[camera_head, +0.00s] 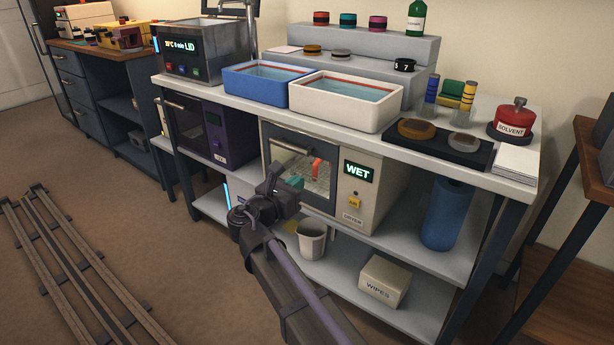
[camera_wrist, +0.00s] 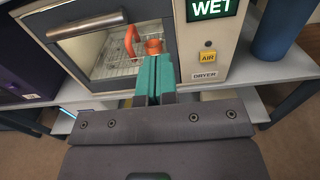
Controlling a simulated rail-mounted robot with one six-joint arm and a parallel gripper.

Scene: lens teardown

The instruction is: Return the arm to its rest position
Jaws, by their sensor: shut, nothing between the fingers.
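My gripper (camera_head: 293,183) is in front of the dryer's door on the middle shelf of the bench. In the wrist view its teal fingers (camera_wrist: 154,78) are together with nothing between them. My arm reaches up to it from the bottom of the head view. The dryer (camera_head: 366,196) is a cream box with a glass door and a green "WET" display. It also shows in the wrist view (camera_wrist: 205,60). Behind the glass, orange pieces (camera_wrist: 131,40) are on a wire rack. The door looks closed.
The bench top holds a blue tray (camera_head: 262,80), a white tray (camera_head: 345,103) and a red solvent can (camera_head: 513,118). A purple oven (camera_head: 217,138) is left of the dryer. A bucket (camera_head: 312,240) and a wipes box (camera_head: 385,280) sit below. Floor rails (camera_head: 75,265) lie at left.

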